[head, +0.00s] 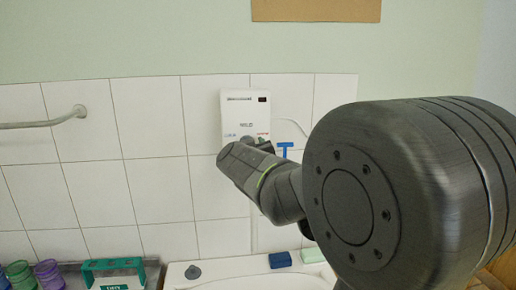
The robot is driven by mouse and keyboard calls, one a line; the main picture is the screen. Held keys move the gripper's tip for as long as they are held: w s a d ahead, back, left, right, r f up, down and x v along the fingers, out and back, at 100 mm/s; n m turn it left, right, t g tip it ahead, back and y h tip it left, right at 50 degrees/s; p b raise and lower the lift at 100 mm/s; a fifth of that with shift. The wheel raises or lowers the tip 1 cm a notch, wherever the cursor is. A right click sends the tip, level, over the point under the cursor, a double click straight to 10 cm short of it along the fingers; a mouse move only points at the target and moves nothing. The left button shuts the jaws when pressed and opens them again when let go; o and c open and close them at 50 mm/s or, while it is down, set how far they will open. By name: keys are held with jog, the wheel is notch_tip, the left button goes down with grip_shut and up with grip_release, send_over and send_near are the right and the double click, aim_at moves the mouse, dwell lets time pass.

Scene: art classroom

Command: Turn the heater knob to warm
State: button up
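The heater (239,112) is a white box on the tiled wall in the middle of the head view. It has a small dark display at its upper right, a blue mark at lower left and a red mark at lower right. My gripper (258,143) is at the heater's lower front, between the two marks. The knob cannot be told apart from the dark gripper parts there. My wrist hides the heater's lower edge. Whether the fingers are open, or touch or hold the knob, cannot be made out.
A blue T-shaped handle (286,150) is on the wall right of the heater. A metal rail (45,123) is at left. Below is a white sink (232,269) with a blue block (280,260) and a pale green block (312,255). Coloured cups (49,273) and a green-white holder (113,266) stand lower left.

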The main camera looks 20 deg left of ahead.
jog(key=c, duration=1)
